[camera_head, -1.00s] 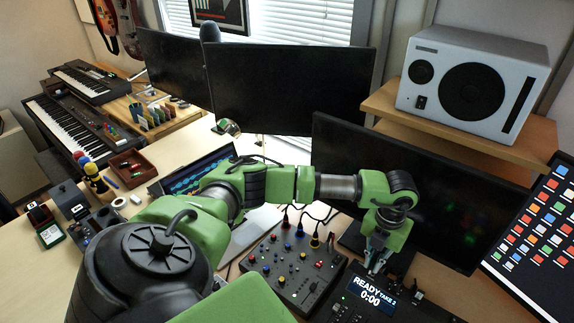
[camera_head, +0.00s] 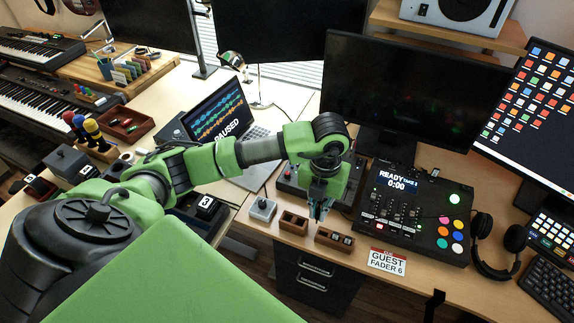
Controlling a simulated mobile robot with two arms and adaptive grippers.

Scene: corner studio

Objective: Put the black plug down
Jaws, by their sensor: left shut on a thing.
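My left gripper (camera_head: 319,211) points down above the desk's front edge, over two small brown trays. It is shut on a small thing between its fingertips. I take this to be the black plug, but it is too small and hidden to make out. One brown tray (camera_head: 290,228) lies just left of the fingertips, the other (camera_head: 323,242) just below and to the right, with small dark items in it. I cannot tell whether the fingertips touch either tray. My right gripper is not in view.
A mixer (camera_head: 290,182) stands behind the gripper, partly hidden by it. A control console (camera_head: 410,212) with a lit screen is to the right, beside headphones (camera_head: 492,240). A grey box with a knob (camera_head: 262,209) and a guest fader card (camera_head: 387,261) lie near the front edge.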

